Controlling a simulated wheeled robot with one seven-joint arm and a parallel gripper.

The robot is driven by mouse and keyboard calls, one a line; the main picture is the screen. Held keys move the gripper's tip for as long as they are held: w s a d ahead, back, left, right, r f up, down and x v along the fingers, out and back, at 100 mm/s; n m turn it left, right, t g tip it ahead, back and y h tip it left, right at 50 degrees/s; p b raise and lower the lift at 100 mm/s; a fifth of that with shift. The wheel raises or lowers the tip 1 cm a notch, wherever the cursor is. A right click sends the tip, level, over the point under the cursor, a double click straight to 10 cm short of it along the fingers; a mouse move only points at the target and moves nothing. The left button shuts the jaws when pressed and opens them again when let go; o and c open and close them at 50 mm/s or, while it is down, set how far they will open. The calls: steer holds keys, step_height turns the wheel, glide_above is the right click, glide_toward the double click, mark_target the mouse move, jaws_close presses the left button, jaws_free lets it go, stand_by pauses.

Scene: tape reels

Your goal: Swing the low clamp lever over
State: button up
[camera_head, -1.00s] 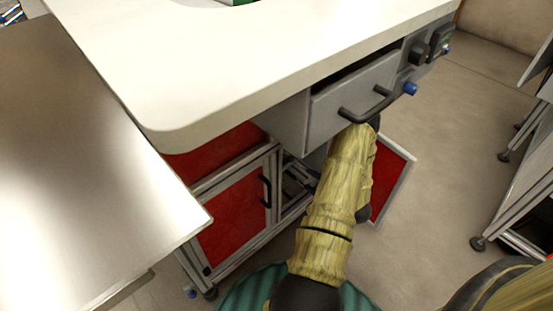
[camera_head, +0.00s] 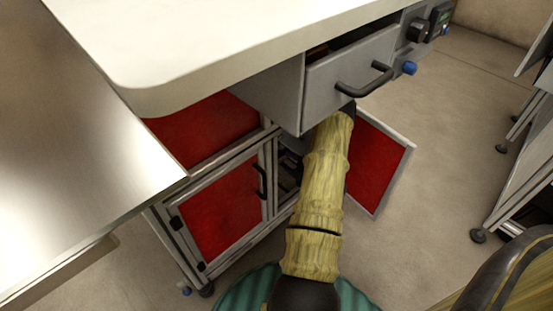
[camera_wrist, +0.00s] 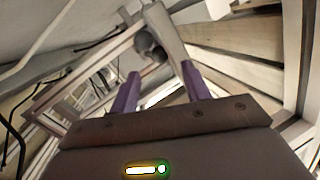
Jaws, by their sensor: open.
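My gripper (camera_wrist: 160,72) shows in the wrist view with its two purple fingers apart and nothing between them. Just beyond the fingertips is a dark rounded knob (camera_wrist: 150,47) beside a pale grey bar (camera_wrist: 168,38). This may be the clamp lever, but I cannot tell for certain. The knob looks apart from both fingers. In the head view my arm reaches under the drawer into the cabinet, and my gripper and the lever are hidden there.
A grey drawer (camera_head: 345,84) stands partly open above my arm. A red cabinet door (camera_head: 378,168) is open to the right, close to my arm. A closed red door (camera_head: 224,208) is on the left. A white worktop (camera_head: 200,60) overhangs, and a metal table (camera_head: 60,140) stands left.

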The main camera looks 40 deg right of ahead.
steer(key=b+x, duration=0.3)
steer(key=x, duration=0.5)
steer(key=shift+w+f, duration=0.1)
steer(key=shift+w, duration=0.25)
